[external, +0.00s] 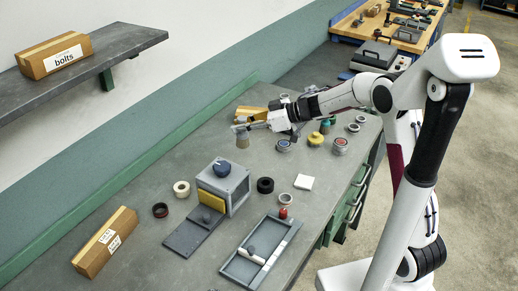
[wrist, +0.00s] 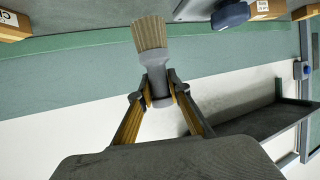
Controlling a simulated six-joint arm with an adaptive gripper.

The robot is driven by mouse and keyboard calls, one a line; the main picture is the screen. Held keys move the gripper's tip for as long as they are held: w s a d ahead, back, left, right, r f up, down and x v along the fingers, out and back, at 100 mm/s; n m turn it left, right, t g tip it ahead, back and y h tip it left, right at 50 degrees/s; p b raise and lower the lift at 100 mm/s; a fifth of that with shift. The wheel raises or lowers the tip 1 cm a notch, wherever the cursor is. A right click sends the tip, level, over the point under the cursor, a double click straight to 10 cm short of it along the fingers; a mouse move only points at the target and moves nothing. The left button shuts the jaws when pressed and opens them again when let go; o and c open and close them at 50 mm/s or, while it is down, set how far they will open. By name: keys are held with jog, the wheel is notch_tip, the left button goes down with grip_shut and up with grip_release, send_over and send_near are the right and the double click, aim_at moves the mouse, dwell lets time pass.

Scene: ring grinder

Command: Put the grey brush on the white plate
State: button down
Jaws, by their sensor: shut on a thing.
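The grey brush (wrist: 154,62) with beige bristles is between the fingers of my gripper (wrist: 158,94) in the wrist view. In the external view my gripper (external: 246,125) is shut on the brush (external: 242,141) and holds it with bristles downward near the back of the bench; I cannot tell its exact height.
A grey box device with a dark knob (external: 222,168) stands left of the white square. A black ring (external: 265,185) and a grey tray (external: 238,269) are near it. Several round pieces and a yellow item (external: 315,138) lie to the right. A cardboard box (external: 105,242) is front left.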

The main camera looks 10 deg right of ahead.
jog(key=s+d+f+m+t+h, duration=0.1)
jog(key=s+d+m, duration=0.1)
jog(key=d, duration=0.9)
jog(key=s+d+f+m+t+h, duration=0.1)
jog(key=s+d+t, duration=0.1)
jog(key=d, duration=0.9)
jog(key=shift+n+g+y, duration=0.4)
jog(key=shift+g, duration=0.1)
jog(key=s, duration=0.1)
jog(key=s+a, duration=0.1)
jog(key=s, duration=0.1)
jog(key=s+f, duration=0.1)
jog(key=shift+s+a, duration=0.2)
jog(key=shift+a, duration=0.15)
jog(key=shift+f, duration=0.1)
jog(key=shift+f, duration=2.85)
jog(key=shift+f, duration=0.1)
jog(key=shift+f, duration=2)
jog(key=shift+f, duration=0.1)
